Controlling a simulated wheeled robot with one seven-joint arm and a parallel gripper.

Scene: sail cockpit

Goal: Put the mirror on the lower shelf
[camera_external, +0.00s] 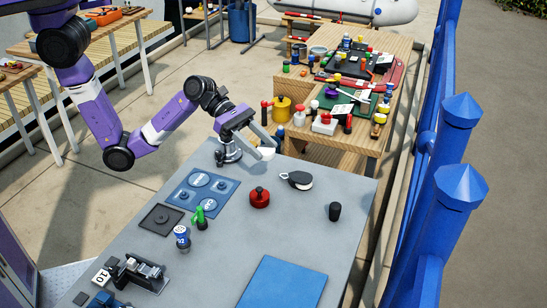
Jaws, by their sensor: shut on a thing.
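My gripper (264,147) is above the far end of the grey table, its fingers pointing down to the right. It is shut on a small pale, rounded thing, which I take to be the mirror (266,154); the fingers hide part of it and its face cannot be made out. It seems to be held clear of the tabletop. The wooden bench (345,163) stands behind the table. Its upper boards carry many items, and a lower level shows at its near side, partly hidden by the arm and the table.
On the grey table (225,270) are a black and white oval item (297,180), a red round item (260,198), a black cylinder (335,211), a blue panel (283,284) and a dark metal fitting (228,152) near the gripper. Blue posts (460,150) line the right.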

